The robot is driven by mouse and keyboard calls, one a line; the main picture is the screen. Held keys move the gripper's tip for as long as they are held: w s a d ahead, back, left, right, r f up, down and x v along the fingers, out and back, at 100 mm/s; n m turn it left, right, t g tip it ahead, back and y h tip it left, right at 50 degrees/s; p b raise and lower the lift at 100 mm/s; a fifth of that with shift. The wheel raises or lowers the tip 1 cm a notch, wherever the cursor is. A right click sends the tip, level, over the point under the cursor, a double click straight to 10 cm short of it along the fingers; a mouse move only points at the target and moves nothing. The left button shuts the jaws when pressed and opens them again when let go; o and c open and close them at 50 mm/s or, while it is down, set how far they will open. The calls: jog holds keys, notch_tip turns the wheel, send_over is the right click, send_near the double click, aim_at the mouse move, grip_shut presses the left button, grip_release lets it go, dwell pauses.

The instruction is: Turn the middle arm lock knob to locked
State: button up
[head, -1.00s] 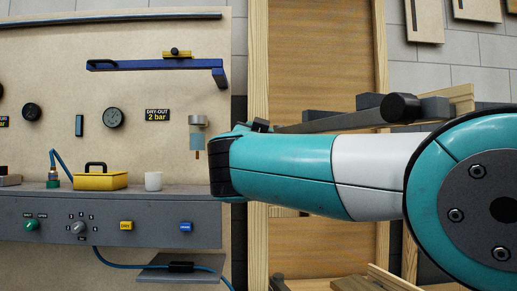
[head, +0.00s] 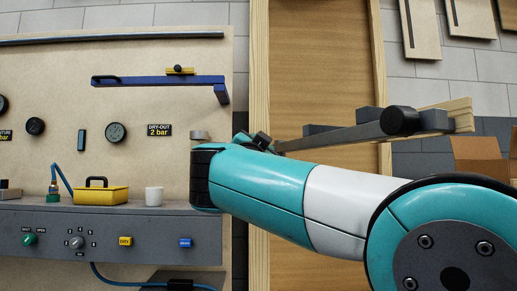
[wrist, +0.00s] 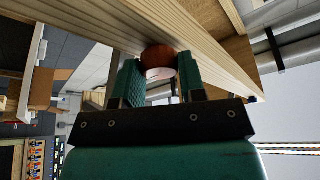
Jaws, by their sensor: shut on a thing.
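In the wrist view, my gripper (wrist: 160,76) has its two teal fingers closed on a round red-brown knob (wrist: 159,56) with a pale ring below it. The knob sits against a long wooden beam (wrist: 216,62). The frames do not show a locked or unlocked mark on it, so I cannot tell its setting. There, a blue arm (head: 155,81) on the board carries a yellow piece with a black knob (head: 178,69).
A grey control panel (head: 100,225) with a yellow box (head: 101,195) and a white cup (head: 154,196) is at the left. A grey bar with a black end (head: 400,122) lies behind my arm. A cardboard box (head: 478,160) stands at the right.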

jog(key=o, duration=0.9)
jog(key=b+v, duration=0.3)
jog(key=v, duration=1.4)
jog(key=shift+s+f, duration=0.15)
